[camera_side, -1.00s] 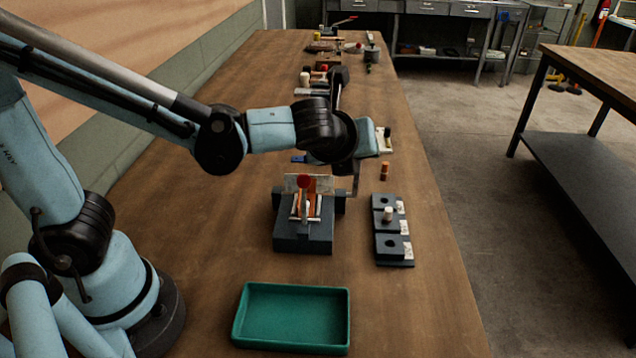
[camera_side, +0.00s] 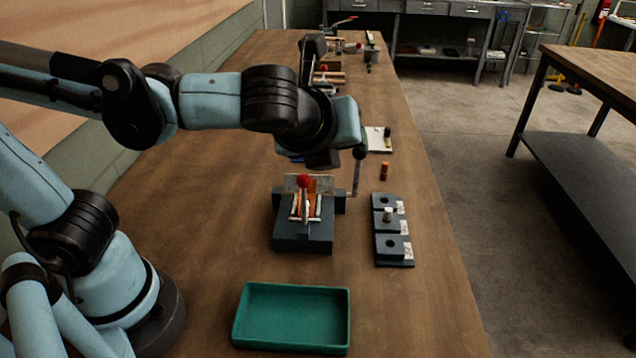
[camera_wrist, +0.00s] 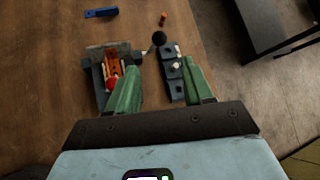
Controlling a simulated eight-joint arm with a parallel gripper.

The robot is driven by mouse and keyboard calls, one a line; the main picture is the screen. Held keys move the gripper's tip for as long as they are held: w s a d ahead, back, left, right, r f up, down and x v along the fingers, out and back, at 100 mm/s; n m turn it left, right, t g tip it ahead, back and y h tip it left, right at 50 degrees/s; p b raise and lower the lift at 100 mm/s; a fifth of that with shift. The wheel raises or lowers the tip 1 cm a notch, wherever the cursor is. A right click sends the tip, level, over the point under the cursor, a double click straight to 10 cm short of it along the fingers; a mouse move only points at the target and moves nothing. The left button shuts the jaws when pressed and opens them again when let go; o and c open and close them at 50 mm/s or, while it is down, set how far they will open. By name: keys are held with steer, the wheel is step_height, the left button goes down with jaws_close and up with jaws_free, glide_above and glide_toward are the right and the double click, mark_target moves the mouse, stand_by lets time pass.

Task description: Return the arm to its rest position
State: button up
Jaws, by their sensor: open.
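My gripper (camera_wrist: 162,92) shows in the wrist view as two green fingers spread apart, with nothing between them that it holds. It is open and raised above the bench. In the side view my arm's wrist hangs above and behind a dark clamp fixture (camera_side: 303,238), and the fingers are hidden there. The fixture has a red knob (camera_side: 303,181), an orange part in its middle and a black-knobbed lever (camera_side: 358,170) standing upright at its right. The fixture also shows in the wrist view (camera_wrist: 98,75), beyond the left finger.
A dark block with holes (camera_side: 391,247) stands right of the fixture, with a pale peg (camera_side: 388,214) in it. A small orange-brown cylinder (camera_side: 384,171) stands behind it. A green tray (camera_side: 292,348) lies empty in front. Several tools lie at the far end of the wooden bench (camera_side: 420,310).

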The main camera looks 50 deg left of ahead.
mark_target(358, 153)
steer(key=shift+w, duration=0.1)
steer(key=shift+x, duration=6)
steer(key=v, duration=1.2)
steer(key=x, duration=1.2)
steer(key=shift+w+a, duration=0.1)
steer(key=w+a+f+n+g+h, duration=0.1)
steer(key=w+a+f+g+h, duration=0.1)
steer(key=w+a+g+h, duration=0.4)
steer(key=shift+w+a+n, duration=0.3)
steer(key=shift+w+a, duration=1.2)
steer(key=shift+a, duration=0.25)
